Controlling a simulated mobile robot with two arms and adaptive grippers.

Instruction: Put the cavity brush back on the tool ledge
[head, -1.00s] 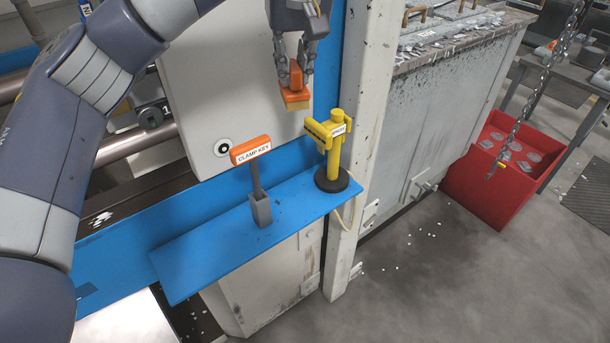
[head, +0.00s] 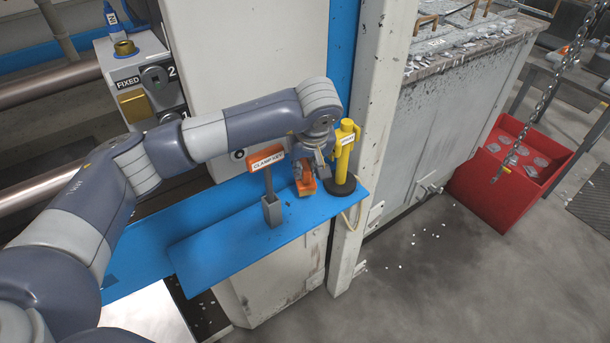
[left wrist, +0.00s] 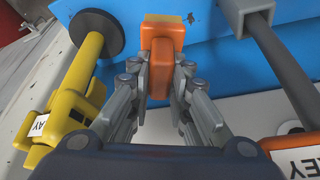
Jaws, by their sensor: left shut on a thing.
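The cavity brush (head: 306,186) has an orange body; in the left wrist view its orange handle (left wrist: 160,66) points away from me, with a tan bristle end. My left gripper (head: 302,176) is shut on the brush handle, and its fingers also show in the left wrist view (left wrist: 160,85). The brush is over the blue tool ledge (head: 225,252), between the clamp key and the yellow spray tool. Its lower end is at or just above the ledge; I cannot tell whether it touches. My right gripper is not in view.
The orange-handled clamp key (head: 268,162) stands in a grey holder left of the brush. The yellow spray tool (head: 343,155) stands on a black base close to the right. A pale post (head: 365,130) rises behind it. The ledge's front left is clear.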

